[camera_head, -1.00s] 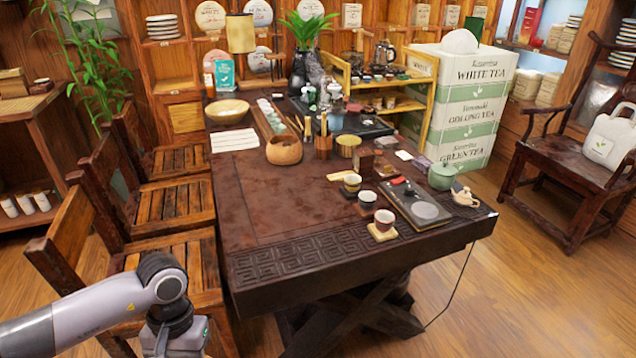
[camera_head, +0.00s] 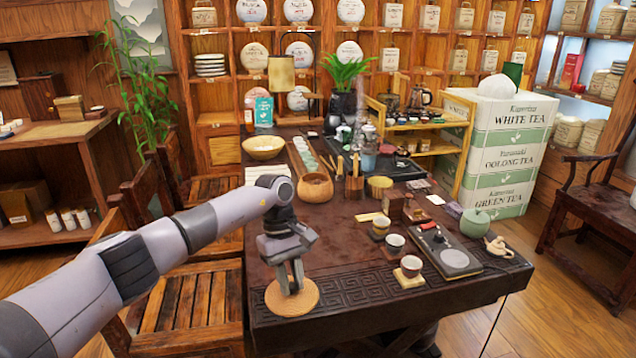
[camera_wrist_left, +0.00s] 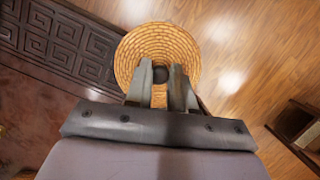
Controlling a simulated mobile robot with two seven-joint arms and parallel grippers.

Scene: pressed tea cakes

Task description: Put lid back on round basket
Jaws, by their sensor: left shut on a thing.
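My left gripper (camera_head: 290,281) is shut on the dark knob of a round, tan woven lid (camera_head: 306,302). The lid is held roughly level at the near left corner of the dark table. In the left wrist view the lid (camera_wrist_left: 157,40) shows below the fingers (camera_wrist_left: 162,83), partly over the table edge and partly over the floor. A round brown basket (camera_head: 315,190) with an open top stands farther back on the table, behind the lid and apart from it. My right gripper is in neither view.
The dark table (camera_head: 335,238) has free room between lid and basket. Cups on coasters (camera_head: 410,268) and a black tray (camera_head: 444,250) stand to the right. A pale bowl (camera_head: 264,147) and wooden tool holder (camera_head: 354,187) are near the basket. Chairs (camera_head: 190,305) line the left side.

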